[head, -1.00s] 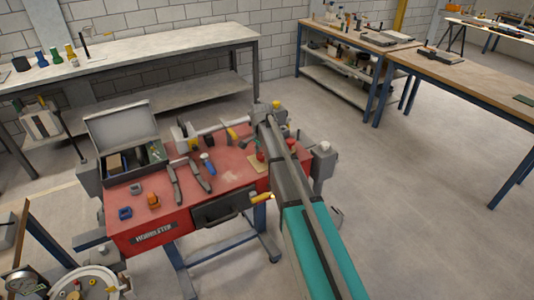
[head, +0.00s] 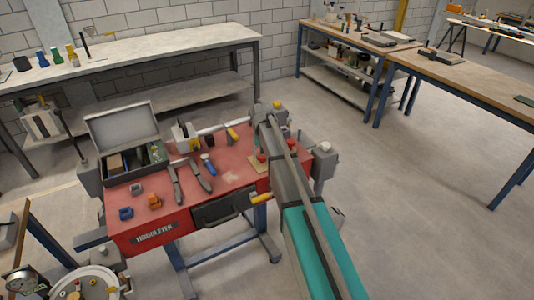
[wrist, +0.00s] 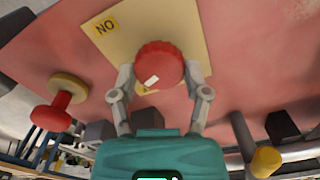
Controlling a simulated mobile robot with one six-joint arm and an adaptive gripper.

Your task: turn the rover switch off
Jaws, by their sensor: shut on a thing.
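A round red knob (wrist: 158,65) with a ridged edge and a white mark sits on a pale yellow plate (wrist: 190,20) in the wrist view. The white mark lies on the near side of the knob, towards a second label that the knob partly hides. A yellow label reading ON, upside down here, is at the plate's upper left (wrist: 105,26). My gripper (wrist: 160,80) is shut on the knob, one finger on each side. In the head view the plate (head: 256,166) lies on the red cart top, and my arm hides most of the gripper.
A red mushroom-shaped part (wrist: 50,115) stands left of the knob. The red cart (head: 235,175) also carries an open grey toolbox (head: 122,128), dark-handled tools, an orange part (head: 154,201) and a blue part (head: 126,213). Benches stand behind and to the right.

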